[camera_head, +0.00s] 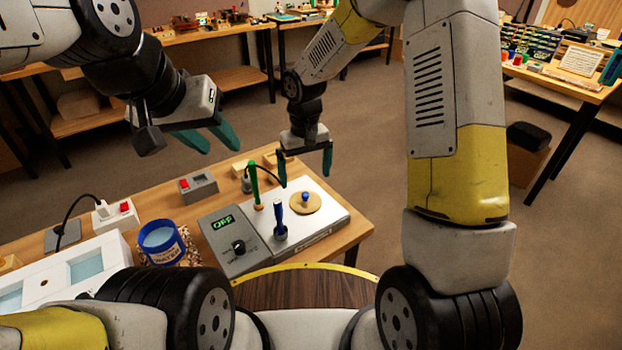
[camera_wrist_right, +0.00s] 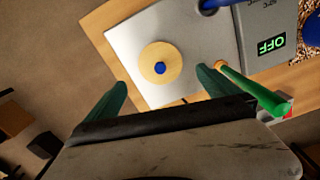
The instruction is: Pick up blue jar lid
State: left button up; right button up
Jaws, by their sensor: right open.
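The jar lid is a round pale wooden disc with a blue knob (camera_head: 305,202), lying on the white plate of the device on the bench. It also shows in the right wrist view (camera_wrist_right: 152,74), just beyond the fingertips. My right gripper (camera_head: 305,168) is open and empty above and behind the lid, fingers pointing down; its teal fingers are spread wide in the wrist view (camera_wrist_right: 150,82). My left gripper (camera_head: 220,147) is open and empty, raised above the bench's back left. A blue jar (camera_head: 160,240) stands at the left of the device.
The device (camera_head: 228,262) has an "OFF" display and a knob. A green-handled tool (camera_head: 254,185) and a blue-handled tool (camera_head: 279,215) stand upright close to the lid's left. A switch box (camera_head: 198,187) sits behind. The bench's right end (camera_head: 357,229) is bare.

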aim_at(305, 194)
notch_tip(305, 194, down, 8)
jog(key=shift+w+f, duration=0.1)
dwell(0.4)
jog(key=c, duration=1.2)
